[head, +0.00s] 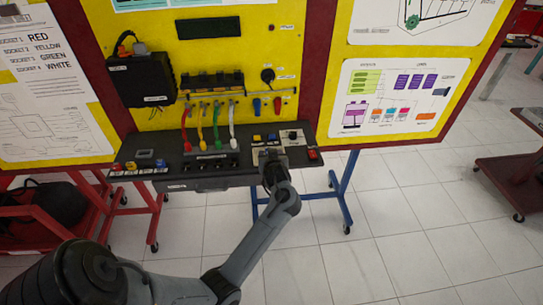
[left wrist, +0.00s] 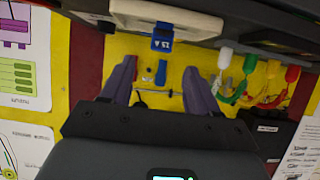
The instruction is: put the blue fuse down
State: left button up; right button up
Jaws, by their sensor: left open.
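The blue fuse (left wrist: 162,40), marked with what looks like 15, is in the left wrist view, against a pale plate (left wrist: 180,17) at the shelf edge. It lies just beyond the fingertips, in line with the gap between them. My left gripper (left wrist: 162,72) is open, with a finger on each side and no visible contact with the fuse. In the head view my left gripper (head: 270,165) is at the pale plate on the black shelf and hides part of it. My right gripper is not in view.
The black shelf (head: 215,177) carries red, yellow and blue pieces (head: 160,164) at its left end. Coloured cables (head: 217,130) hang over its middle. A black knob (head: 292,136) and a red switch (head: 312,154) sit right of the gripper.

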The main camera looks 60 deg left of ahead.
pick_arm(q)
jog(key=s+d+f+m+t+h, duration=0.1)
jog(key=s+d+f+m+h, duration=0.2)
jog(key=d, duration=0.7)
jog(key=s+d+f+m+t+h, duration=0.1)
jog(key=s+d+m+t+h, duration=0.3)
jog(key=d, duration=0.6)
jog(key=s+d+f+m+g+h, duration=0.2)
jog(key=s+d+m+g+h, duration=0.2)
jog(key=s+d, duration=1.1)
jog(key=s+m+g, duration=0.2)
jog(key=m+g, duration=0.1)
jog(key=shift+s+d+f+m+h, duration=0.2)
jog(key=shift+s+f+m+h, duration=0.1)
jog(key=shift+s, duration=0.1)
jog(key=shift+r+p, duration=0.15)
jog(key=shift+p, duration=0.15)
